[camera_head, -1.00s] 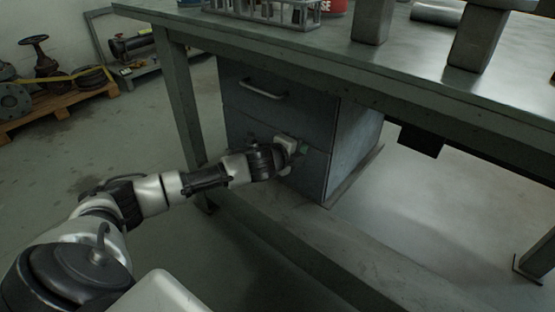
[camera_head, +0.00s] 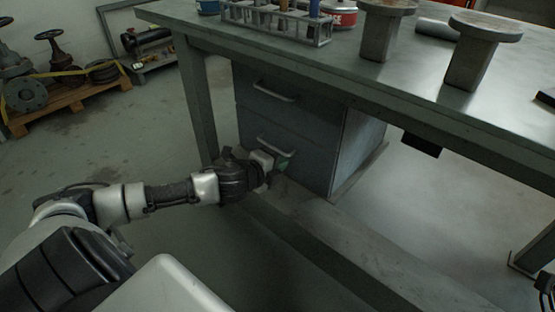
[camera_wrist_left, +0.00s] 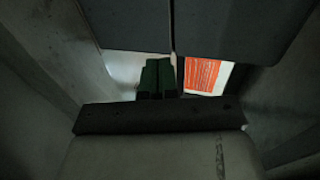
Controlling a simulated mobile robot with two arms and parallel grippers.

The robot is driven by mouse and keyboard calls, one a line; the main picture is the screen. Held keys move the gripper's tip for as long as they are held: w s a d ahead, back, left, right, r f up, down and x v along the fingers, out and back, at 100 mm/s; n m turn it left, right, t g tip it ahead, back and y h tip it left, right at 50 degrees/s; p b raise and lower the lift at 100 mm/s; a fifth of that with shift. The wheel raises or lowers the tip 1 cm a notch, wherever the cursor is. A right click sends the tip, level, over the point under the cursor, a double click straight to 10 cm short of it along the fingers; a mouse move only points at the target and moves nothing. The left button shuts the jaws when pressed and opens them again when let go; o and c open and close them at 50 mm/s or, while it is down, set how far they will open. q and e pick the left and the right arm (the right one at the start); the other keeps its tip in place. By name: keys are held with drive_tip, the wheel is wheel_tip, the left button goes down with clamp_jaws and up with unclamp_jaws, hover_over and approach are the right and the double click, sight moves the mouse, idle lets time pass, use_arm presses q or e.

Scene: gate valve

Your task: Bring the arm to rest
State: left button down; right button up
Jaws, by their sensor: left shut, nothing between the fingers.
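My left arm reaches in from the left in the head view. My left gripper (camera_head: 284,161) is in front of the lower drawer of the grey cabinet (camera_head: 357,150), just below its lower handle (camera_head: 276,147). I cannot tell whether it touches the drawer front. Its green fingertips (camera_wrist_left: 157,78) are together in the dark left wrist view, with nothing seen between them. The upper handle (camera_head: 274,91) is free above. Both drawers look closed.
The workbench (camera_head: 400,97) stands over the cabinet, its leg (camera_head: 198,100) close behind my arm. A rack (camera_head: 275,22), a red can (camera_head: 342,14) and metal stands (camera_head: 472,50) are on top. A pallet (camera_head: 70,107) with valves lies far left. The left floor is clear.

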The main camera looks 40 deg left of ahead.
use_arm(q)
drive_tip(key=shift+s+r, duration=0.1)
drive_tip(key=shift+s, duration=0.2)
